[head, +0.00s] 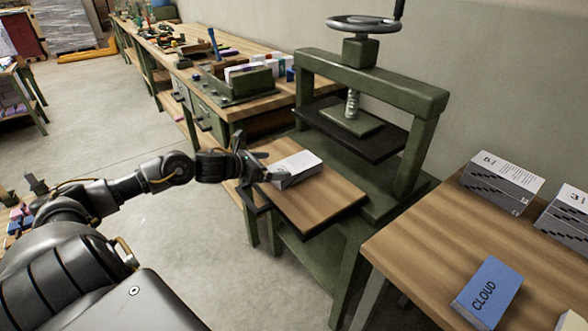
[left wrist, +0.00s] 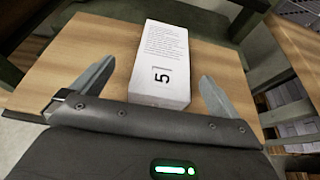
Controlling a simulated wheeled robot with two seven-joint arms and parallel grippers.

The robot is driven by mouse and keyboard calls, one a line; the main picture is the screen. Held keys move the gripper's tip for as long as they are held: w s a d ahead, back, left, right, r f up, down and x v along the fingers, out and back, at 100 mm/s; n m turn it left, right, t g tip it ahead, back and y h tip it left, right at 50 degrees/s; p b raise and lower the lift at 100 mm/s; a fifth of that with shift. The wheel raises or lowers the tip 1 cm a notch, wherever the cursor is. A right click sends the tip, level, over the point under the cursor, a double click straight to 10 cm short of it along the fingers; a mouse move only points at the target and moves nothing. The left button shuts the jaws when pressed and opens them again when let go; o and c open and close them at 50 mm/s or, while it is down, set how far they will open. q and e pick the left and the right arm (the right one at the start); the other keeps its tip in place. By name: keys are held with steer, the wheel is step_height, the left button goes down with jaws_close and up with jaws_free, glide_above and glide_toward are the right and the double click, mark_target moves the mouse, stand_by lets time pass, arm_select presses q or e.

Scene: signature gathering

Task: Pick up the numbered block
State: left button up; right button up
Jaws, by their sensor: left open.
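The numbered block (head: 296,167) is a white paper block with printed text. It lies on the wooden board in front of the press. In the left wrist view the block (left wrist: 160,62) shows a large "5" on its near end. My left gripper (head: 258,172) is open at the block's near left end in the head view. In the left wrist view its two fingers (left wrist: 156,92) stand apart on either side of the block's near end, with a gap on both sides. My right gripper is not in view.
A green screw press (head: 372,95) stands behind the wooden board (head: 318,200). At right, a wooden table (head: 420,235) holds a blue "CLOUD" block (head: 488,290) and grey-white stacks (head: 503,180). A long workbench (head: 262,105) with tools runs along the wall.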

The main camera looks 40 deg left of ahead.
mark_target(295, 163)
arm_select(q)
steer(key=shift+w+d+f, duration=0.2)
steer(key=shift+w+d, duration=0.05)
steer(key=shift+w, duration=0.45)
steer(key=shift+w+d+p, duration=0.3)
steer(key=shift+w+p, duration=0.05)
steer(key=shift+w, duration=0.1)
steer(key=x, duration=0.3)
steer(key=shift+w+d+f+p, duration=0.15)
steer(key=shift+d+p, duration=0.05)
steer(key=shift+p, duration=0.2)
steer(key=shift+w+f, duration=0.15)
steer(key=shift+f, duration=0.05)
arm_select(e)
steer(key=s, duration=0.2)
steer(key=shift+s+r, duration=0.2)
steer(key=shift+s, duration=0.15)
arm_select(q)
steer(key=shift+c, duration=0.3)
steer(key=shift+r, duration=0.1)
steer(key=c, duration=1.1)
steer(key=shift+c, duration=0.2)
